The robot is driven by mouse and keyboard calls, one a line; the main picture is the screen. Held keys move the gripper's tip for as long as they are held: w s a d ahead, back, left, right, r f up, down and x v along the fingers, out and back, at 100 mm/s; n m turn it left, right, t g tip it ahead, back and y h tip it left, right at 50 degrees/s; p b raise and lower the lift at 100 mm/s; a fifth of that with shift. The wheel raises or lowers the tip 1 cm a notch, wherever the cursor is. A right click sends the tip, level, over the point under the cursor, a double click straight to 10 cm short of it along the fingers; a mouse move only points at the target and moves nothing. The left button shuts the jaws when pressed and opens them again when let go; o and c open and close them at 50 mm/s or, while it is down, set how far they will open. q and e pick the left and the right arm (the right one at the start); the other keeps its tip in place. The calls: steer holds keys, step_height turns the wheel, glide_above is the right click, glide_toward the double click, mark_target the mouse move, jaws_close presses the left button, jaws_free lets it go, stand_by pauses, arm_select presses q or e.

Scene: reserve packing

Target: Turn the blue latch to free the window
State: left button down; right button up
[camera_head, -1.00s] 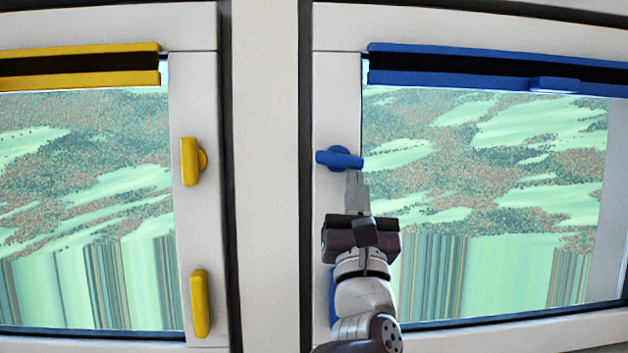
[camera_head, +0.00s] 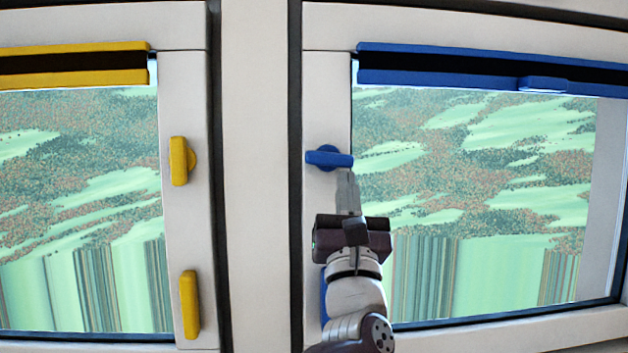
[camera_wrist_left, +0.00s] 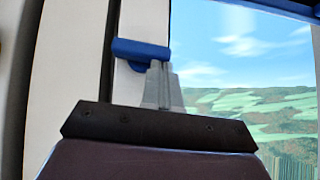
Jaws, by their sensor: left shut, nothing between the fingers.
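The blue latch (camera_head: 328,158) sits on the white left-hand frame of the right window. Its bar lies nearly horizontal, sloping down slightly to the right. My left gripper (camera_head: 346,178) comes from below, with its grey fingers shut and empty just under the right end of the bar. In the left wrist view, the latch (camera_wrist_left: 135,49) lies just beyond the fingertips (camera_wrist_left: 157,68). I cannot tell whether the fingers touch it. The window (camera_head: 480,170) looks closed in its frame. My right gripper does not show.
A blue handle (camera_head: 323,300) on the same frame is mostly hidden behind my left arm. A blue rail (camera_head: 440,67) runs along the window's top. The left window has a yellow latch (camera_head: 179,161), a yellow handle (camera_head: 190,304) and a yellow rail (camera_head: 70,78).

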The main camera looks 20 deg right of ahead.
arm_select(q)
steer(key=w+f+b+v, duration=0.1)
steer(key=w+b+v, duration=0.1)
steer(key=b+v, duration=0.7)
steer(key=v, duration=0.4)
steer(key=shift+f, duration=0.25)
steer(key=shift+d+f, duration=0.1)
